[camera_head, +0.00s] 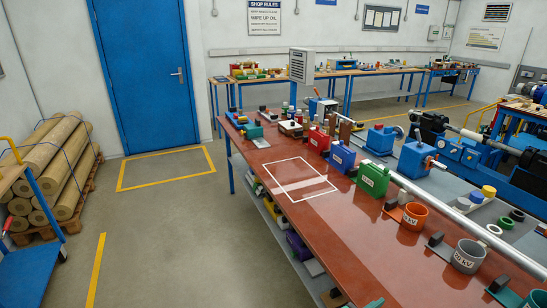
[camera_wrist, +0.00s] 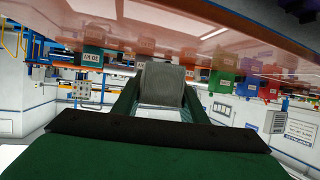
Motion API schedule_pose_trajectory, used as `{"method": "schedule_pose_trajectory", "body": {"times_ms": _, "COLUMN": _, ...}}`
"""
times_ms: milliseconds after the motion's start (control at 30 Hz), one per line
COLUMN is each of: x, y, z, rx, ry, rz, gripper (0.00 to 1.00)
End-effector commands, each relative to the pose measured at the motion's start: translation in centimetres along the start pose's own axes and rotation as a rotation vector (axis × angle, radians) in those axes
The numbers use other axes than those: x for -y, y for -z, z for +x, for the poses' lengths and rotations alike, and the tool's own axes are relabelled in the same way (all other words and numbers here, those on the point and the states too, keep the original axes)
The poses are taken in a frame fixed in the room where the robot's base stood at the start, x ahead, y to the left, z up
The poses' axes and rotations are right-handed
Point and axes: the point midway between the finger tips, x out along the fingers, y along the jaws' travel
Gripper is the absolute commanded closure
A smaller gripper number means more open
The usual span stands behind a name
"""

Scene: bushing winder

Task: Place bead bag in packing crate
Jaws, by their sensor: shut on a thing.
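In the wrist view my gripper (camera_wrist: 160,112) reaches out from a large green body with a black bar across it. Its two dark fingers run up to a dull grey, blocky thing (camera_wrist: 163,82) and are shut on it. This appears to be the bead bag, though no label shows on it. It is held clear of the bench. My gripper cannot be made out in the head view. I cannot pick out a packing crate for certain in either view.
A long red-brown bench (camera_head: 349,212) has a bare white-outlined area. Along its right side stand a green bin (camera_head: 372,179), an orange cup (camera_head: 414,216), a grey cup (camera_head: 467,256) and black blocks. A blue winding machine (camera_head: 465,152) lies beyond. The floor left of the bench is open.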

Motion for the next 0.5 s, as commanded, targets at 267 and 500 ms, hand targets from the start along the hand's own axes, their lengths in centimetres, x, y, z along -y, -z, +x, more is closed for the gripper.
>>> {"method": "schedule_pose_trajectory", "body": {"times_ms": 267, "x": 6.8, "y": -6.4, "z": 1.0, "rx": 0.006, "ry": 0.202, "rz": -0.088, "gripper": 0.83}}
{"method": "schedule_pose_trajectory", "body": {"times_ms": 500, "x": 14.4, "y": -16.4, "z": -0.3, "rx": 0.008, "ry": 0.457, "rz": -0.195, "gripper": 0.83}}
